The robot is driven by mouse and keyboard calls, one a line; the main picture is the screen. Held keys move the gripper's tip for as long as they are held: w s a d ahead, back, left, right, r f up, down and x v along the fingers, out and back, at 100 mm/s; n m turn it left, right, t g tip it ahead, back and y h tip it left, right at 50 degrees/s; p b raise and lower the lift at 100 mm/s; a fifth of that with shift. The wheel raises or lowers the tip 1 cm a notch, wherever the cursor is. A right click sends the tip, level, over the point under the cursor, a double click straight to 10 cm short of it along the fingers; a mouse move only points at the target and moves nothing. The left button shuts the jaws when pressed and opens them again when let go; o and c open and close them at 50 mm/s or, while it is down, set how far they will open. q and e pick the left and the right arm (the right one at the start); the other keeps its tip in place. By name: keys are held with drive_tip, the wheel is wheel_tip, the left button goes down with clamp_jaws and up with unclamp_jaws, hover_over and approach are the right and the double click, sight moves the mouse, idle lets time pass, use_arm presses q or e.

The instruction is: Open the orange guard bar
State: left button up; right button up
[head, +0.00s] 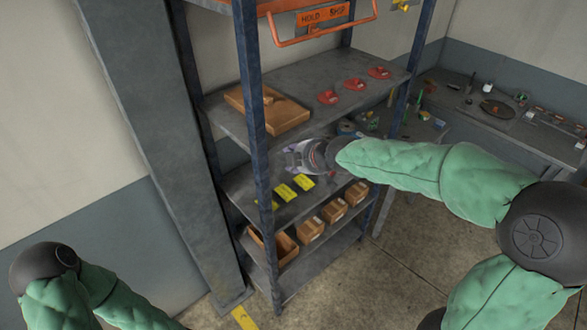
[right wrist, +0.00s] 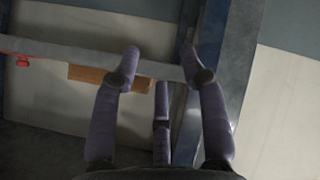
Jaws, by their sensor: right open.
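The orange guard bar (head: 328,30) is a bent tube at the top front of the blue-posted shelf rack in the head view. My right gripper (head: 292,157) is well below the bar, in front of the middle shelves, and touches nothing that I can see. The right wrist view shows its fingers (right wrist: 160,62) spread and empty; the bar does not show there. My left gripper is out of view.
The rack's blue front post (head: 254,110) stands left of my right gripper. A wooden tray (head: 267,108) and red items (head: 354,85) sit on the shelf above; yellow items (head: 284,191) and brown boxes (head: 333,211) are lower. A workbench (head: 540,140) is at right.

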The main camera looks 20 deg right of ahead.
drive_tip(key=shift+s+a+f, duration=0.1)
drive_tip(key=shift+a+f, duration=0.05)
drive_tip(key=shift+f, duration=0.55)
drive_tip(key=shift+a+f, duration=0.1)
drive_tip(key=shift+f, duration=0.55)
